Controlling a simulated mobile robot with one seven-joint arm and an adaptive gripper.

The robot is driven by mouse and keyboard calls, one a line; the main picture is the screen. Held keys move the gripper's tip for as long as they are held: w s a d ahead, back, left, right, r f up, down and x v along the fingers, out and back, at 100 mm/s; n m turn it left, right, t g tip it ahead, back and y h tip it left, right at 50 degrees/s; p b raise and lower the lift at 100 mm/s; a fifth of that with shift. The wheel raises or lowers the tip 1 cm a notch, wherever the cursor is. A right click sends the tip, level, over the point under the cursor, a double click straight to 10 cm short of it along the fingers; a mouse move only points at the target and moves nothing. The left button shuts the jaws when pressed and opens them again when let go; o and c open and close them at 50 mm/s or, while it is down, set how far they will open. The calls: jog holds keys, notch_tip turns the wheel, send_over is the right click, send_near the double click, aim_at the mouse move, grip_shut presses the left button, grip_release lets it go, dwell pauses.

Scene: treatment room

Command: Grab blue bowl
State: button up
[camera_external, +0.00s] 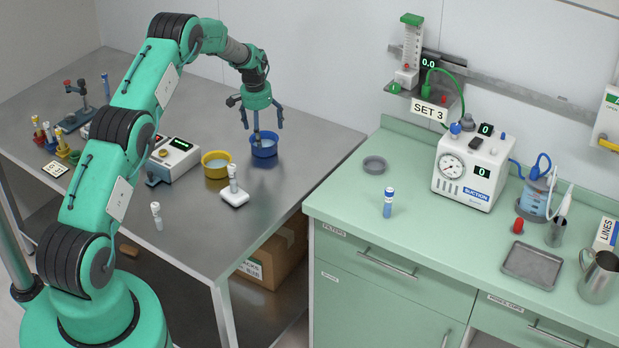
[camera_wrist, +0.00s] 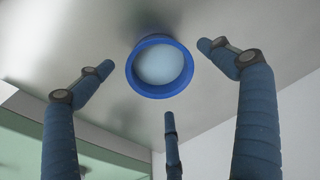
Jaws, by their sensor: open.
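The blue bowl (camera_external: 265,149) stands upright on the steel table (camera_external: 318,151), near its back right part, with something pale inside. My gripper (camera_external: 262,122) is above it, fingers pointing down and spread; one finger overlaps the bowl in the external view. In the wrist view the blue bowl (camera_wrist: 134,72) is at top centre, showing its round rim and pale contents. The open fingers of my gripper (camera_wrist: 160,85) are spread around it, with gaps between the visible tips and the rim. Whether any finger touches the bowl cannot be told.
A yellow bowl (camera_external: 216,172) stands close to the left of the blue bowl. A white block with a vial (camera_external: 234,196) is in front. A device with a display (camera_external: 175,158) is farther left. The table right of the blue bowl is clear up to the green counter (camera_external: 335,206).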

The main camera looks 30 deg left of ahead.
aim_at(262, 140)
jog(key=shift+w+d+f, duration=0.1)
jog(key=shift+w+f, duration=0.1)
jog(key=shift+f, duration=1.05)
jog(key=shift+w+f, duration=0.15)
jog(key=shift+f, duration=1.05)
jog(key=c, duration=1.1)
